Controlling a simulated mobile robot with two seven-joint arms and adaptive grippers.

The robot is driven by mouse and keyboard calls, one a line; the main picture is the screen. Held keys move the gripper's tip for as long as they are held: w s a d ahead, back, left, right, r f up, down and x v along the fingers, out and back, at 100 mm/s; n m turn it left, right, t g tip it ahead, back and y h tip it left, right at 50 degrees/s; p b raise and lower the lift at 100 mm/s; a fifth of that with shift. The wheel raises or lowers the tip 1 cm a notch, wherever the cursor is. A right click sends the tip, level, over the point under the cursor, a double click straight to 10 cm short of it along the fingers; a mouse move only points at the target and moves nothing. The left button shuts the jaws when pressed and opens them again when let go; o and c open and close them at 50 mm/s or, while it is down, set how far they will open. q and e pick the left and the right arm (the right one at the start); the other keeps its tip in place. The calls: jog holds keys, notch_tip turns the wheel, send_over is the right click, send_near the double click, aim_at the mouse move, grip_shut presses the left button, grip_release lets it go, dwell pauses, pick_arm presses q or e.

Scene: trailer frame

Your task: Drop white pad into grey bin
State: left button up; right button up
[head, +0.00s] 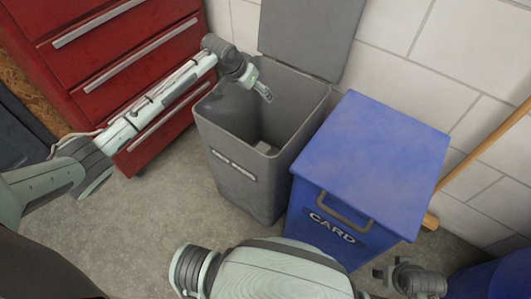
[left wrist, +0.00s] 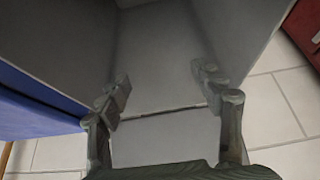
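The grey bin (head: 240,185) stands with its lid (head: 310,35) raised against the wall. My left gripper (head: 265,92) is over the bin's opening. In the left wrist view my left gripper (left wrist: 165,92) has its fingers wide apart with nothing between them, and the bin's grey inner walls (left wrist: 160,45) show beyond. I do not clearly see a white pad.
A blue bin (head: 375,150) marked CARD, with its lid closed, stands right beside the grey bin. A red drawer cabinet (head: 125,60) is at the left. A wooden handle (head: 485,145) leans at the right by the white block wall (head: 440,60). Bare floor (head: 150,220) lies in front.

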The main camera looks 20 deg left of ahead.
pick_arm(q)
jog(key=v, duration=1.2)
dwell(0.4)
